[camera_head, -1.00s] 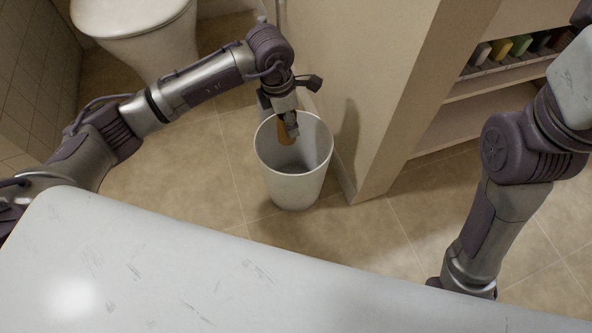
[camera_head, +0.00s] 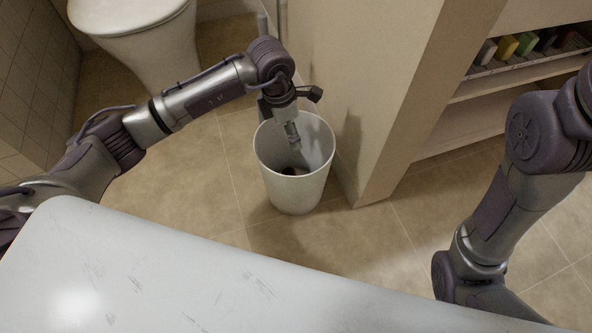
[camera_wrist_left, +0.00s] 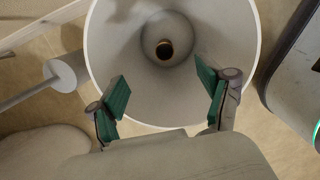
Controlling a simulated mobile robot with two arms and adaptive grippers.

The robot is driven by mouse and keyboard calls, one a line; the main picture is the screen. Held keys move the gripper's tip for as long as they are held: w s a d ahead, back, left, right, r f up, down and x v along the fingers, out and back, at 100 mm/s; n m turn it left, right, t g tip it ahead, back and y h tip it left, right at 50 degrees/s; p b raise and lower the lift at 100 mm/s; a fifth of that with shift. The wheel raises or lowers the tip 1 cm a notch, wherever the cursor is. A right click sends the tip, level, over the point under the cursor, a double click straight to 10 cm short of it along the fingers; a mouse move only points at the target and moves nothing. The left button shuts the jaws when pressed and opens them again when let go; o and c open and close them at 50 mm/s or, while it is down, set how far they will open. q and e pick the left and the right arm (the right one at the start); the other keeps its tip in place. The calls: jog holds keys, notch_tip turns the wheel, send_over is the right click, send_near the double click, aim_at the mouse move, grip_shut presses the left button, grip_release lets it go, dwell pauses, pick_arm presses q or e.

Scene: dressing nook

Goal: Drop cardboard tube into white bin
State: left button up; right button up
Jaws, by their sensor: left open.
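The white bin (camera_head: 294,192) stands on the floor in the middle of the head view, and its opening fills the top of the left wrist view (camera_wrist_left: 230,30). The cardboard tube (camera_head: 293,171) shows as a small dark and brown patch low inside the bin. In the left wrist view it appears end-on, as a brown ring with a dark centre (camera_wrist_left: 165,42), apart from the fingers. My left gripper (camera_head: 292,138) points down at the bin's opening; its green-padded fingers (camera_wrist_left: 163,90) are open and empty. My right arm is at the right, its gripper out of view.
A beige partition (camera_head: 365,90) stands close to the bin's right, with shelves (camera_head: 470,115) of coloured items beyond it. A toilet (camera_head: 140,35) is at the back left. A white surface (camera_head: 180,270) fills the foreground. Tiled floor is clear left of the bin.

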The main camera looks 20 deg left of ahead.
pick_arm(q)
notch_tip(320, 180, up, 12)
jog(key=s+a, duration=0.1)
jog(key=shift+a, duration=0.25)
jog(key=shift+f, duration=0.1)
dwell(0.4)
